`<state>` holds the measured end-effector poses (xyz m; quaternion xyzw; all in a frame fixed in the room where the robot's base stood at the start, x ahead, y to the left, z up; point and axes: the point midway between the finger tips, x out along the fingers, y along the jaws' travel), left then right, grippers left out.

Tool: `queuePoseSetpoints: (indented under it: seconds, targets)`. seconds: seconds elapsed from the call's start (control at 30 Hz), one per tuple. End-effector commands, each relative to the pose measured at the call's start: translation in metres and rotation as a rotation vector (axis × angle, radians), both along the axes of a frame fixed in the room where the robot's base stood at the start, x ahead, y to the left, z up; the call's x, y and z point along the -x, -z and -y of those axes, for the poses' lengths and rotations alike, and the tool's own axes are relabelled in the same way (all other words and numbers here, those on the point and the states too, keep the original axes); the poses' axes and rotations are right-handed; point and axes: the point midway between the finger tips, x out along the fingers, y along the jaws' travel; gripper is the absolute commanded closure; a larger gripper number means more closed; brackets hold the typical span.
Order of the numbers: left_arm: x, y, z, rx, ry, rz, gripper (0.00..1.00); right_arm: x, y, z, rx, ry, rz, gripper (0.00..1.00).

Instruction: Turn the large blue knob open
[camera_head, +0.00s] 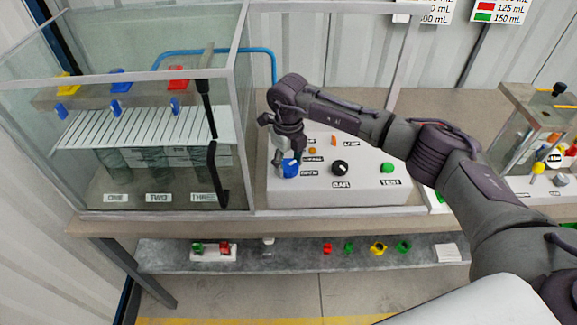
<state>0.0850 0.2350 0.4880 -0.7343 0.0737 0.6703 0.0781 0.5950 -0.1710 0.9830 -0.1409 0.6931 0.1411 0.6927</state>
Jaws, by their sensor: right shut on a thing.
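The large blue knob (290,168) sits on the left part of a white control panel (300,192) on the bench. My right gripper (285,157) comes down on it from above and is shut on it, with its fingers at the knob's sides. The gripper and wrist hide part of the knob's top and some labels. Which way the knob points cannot be made out. My left gripper is not in view.
A black knob (340,168) and a green button (387,168) are on the same panel. A glass case (150,130) with coloured valves stands close on the left. A lower shelf (300,256) holds small coloured parts. Another apparatus (545,150) stands at the right.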

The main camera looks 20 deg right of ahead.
Motion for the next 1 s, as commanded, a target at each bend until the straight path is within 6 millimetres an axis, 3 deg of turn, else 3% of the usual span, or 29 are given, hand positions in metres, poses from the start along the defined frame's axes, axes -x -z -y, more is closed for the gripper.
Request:
queuePoseSetpoints:
  seconds: [0.5,1.0]
  targets:
    - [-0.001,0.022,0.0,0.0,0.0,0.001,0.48,-0.001,0.0,0.001,0.001,0.463,0.003,0.8]
    - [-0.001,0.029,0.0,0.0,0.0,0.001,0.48,-0.001,-0.001,0.001,0.001,0.683,0.002,0.8]
